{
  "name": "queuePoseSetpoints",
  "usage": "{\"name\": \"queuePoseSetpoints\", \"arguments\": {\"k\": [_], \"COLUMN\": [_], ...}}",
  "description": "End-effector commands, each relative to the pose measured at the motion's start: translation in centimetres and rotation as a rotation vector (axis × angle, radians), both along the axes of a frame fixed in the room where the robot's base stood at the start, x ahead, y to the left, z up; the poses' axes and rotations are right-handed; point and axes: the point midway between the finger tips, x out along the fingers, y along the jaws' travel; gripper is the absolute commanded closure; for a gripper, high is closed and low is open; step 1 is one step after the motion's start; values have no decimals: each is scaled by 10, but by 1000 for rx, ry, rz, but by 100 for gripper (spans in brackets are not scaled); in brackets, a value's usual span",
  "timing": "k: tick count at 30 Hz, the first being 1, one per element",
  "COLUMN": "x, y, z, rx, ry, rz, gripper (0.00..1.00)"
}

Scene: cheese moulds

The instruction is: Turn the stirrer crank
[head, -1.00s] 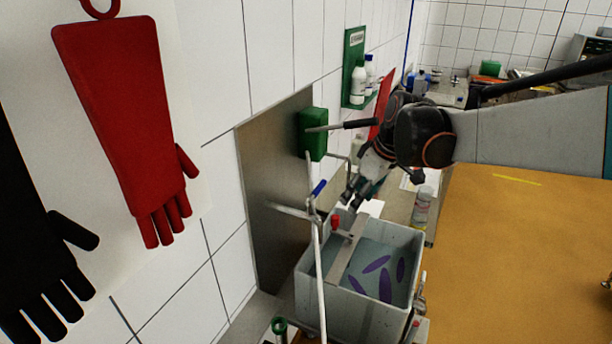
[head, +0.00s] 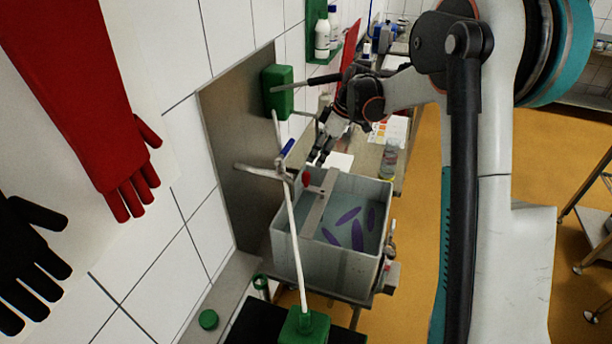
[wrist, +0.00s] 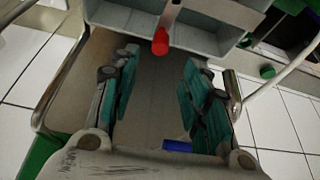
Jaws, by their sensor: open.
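My gripper (head: 318,158) is above and behind the vat's far corner, apart from the knob. In the wrist view my gripper (wrist: 160,62) has its two teal-padded fingers spread with nothing between them. The crank's lower parts are hidden in the vat.
A metal tap with a blue handle (head: 287,147) and a thin white pipe (head: 294,225) stand close on the wall side. A green box (head: 277,92) hangs on the wall. A bottle (head: 389,158) stands behind the vat.

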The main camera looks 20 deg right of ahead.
Motion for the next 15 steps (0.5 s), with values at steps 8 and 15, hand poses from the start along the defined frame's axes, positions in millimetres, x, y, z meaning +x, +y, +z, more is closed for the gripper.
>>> {"name": "queuePoseSetpoints", "arguments": {"k": [8, 15], "x": [11, 18], "y": [19, 31], "z": [-54, -88], "rx": [0, 0], "ry": [0, 0], "rz": [0, -1], "gripper": [57, 57]}}
